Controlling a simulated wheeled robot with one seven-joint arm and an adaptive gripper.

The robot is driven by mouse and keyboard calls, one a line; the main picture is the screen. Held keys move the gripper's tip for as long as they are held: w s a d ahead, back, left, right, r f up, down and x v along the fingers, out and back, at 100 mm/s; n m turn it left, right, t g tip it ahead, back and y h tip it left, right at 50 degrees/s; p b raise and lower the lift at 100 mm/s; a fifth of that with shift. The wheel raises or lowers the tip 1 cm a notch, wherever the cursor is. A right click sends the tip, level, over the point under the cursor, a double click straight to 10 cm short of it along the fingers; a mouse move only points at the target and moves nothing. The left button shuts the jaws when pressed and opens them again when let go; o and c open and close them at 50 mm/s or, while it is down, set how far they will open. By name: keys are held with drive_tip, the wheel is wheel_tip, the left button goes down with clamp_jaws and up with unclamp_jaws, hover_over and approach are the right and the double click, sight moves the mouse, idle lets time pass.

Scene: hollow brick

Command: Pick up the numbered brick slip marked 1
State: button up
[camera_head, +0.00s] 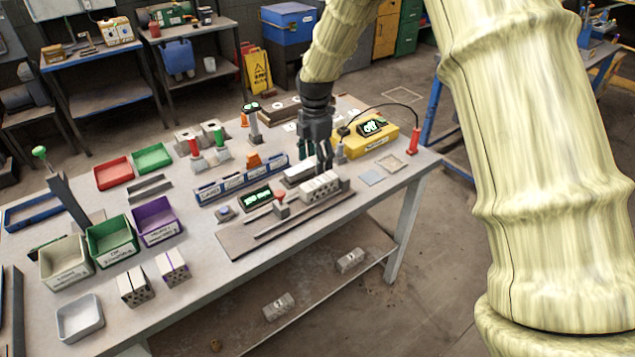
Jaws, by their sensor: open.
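My gripper (323,160) points down over the right half of the workbench, just above and behind a pale hollow brick (320,187) on a brown board. Its fingers are open, and part of the area beneath them is hidden. A pale block (298,174) lies just left of the fingers. Two grey blocks with pale marks lie on the lower shelf, one at the front (278,306) and one farther right (351,261). No mark 1 is readable on any piece, so I cannot tell which is the slip marked 1.
Green (112,240), purple (157,221) and beige (67,262) bins stand at the left. A yellow box (366,139) with a display and a red-handled tool (413,140) stand right of my gripper. A labelled blue rack (243,179) stands left of it.

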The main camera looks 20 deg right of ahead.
sight(319, 181)
drive_tip(key=shift+s+f, duration=0.15)
drive_tip(key=shift+f, duration=0.2)
drive_tip(key=f, duration=0.1)
drive_tip(key=d+f+p, duration=0.1)
drive_tip(key=f, duration=0.1)
drive_tip(key=shift+s+f, duration=0.1)
drive_tip(key=shift+f, duration=0.55)
drive_tip(key=shift+f+p, duration=0.4)
drive_tip(key=shift+p, duration=0.15)
drive_tip(key=shift+f+p, duration=0.75)
drive_tip(key=shift+f, duration=1.35)
drive_tip(key=c, duration=1.3)
